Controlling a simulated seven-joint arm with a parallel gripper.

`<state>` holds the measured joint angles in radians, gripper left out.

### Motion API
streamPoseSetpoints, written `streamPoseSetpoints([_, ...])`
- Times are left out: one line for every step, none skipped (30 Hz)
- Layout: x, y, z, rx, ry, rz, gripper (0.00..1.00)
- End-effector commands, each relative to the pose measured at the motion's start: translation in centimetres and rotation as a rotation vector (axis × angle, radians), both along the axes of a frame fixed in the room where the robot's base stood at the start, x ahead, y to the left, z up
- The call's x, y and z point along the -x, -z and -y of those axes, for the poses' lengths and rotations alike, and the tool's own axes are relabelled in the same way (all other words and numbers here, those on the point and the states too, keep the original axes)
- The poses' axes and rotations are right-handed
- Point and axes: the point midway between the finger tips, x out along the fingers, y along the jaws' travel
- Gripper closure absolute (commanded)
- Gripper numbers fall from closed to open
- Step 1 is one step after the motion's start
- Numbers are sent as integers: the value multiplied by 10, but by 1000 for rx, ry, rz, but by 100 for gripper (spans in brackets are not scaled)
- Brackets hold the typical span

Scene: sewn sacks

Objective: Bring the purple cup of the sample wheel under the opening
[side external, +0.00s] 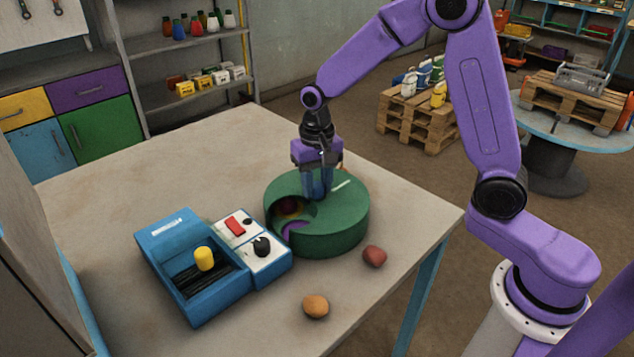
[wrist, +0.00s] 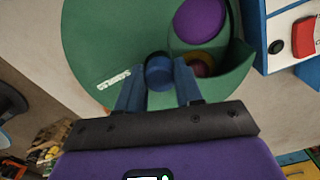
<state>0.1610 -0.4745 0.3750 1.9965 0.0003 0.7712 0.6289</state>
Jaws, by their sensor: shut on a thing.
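The sample wheel is a round green drum (side external: 340,225) on the table, with an opening in its top at the front left in the side view. Inside the opening, part of the purple cup (side external: 294,230) shows at the near edge; a dark red and brownish cup lies deeper in. In the wrist view the purple cup (wrist: 200,18) shows as a broad purple oval, with the darker yellow-brown and red cup (wrist: 203,63) beside it. My gripper (wrist: 160,80) points down over the drum's middle, shut on a blue knob (wrist: 159,70). It also shows in the side view (side external: 318,190).
A dark red lump (side external: 374,256) and an orange lump (side external: 315,306) lie near the table's front edge. The table's back left is clear.

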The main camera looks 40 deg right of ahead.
Motion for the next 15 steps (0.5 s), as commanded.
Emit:
streamPoseSetpoints([-1, -1, 0, -2, 22, 5, 100])
streamPoseSetpoints([-1, -1, -1, -2, 34, 5, 100])
streamPoseSetpoints([-1, -1, -1, -2, 51, 5, 100])
streamPoseSetpoints([-1, -1, -1, -2, 63, 5, 100])
streamPoseSetpoints([-1, -1, 0, -2, 76, 5, 100])
streamPoseSetpoints([-1, -2, 0, -1, 91, 5, 100])
streamPoseSetpoints([-1, -2, 0, -1, 100, 5, 100])
streamPoseSetpoints([-1, -2, -1, -1, 110, 5, 100])
streamPoseSetpoints([-1, -2, -1, -1, 122, 6, 100])
streamPoseSetpoints([-1, -2, -1, -1, 130, 6, 100])
streamPoseSetpoints([-1, -2, -1, -1, 138, 6, 100])
streamPoseSetpoints([-1, -2, -1, -1, 149, 6, 100])
streamPoseSetpoints([-1, -2, -1, -1, 155, 6, 100])
streamPoseSetpoints([-2, -2, -1, -1, 161, 6, 100])
streamPoseSetpoints([-2, -2, -1, -1, 168, 6, 100])
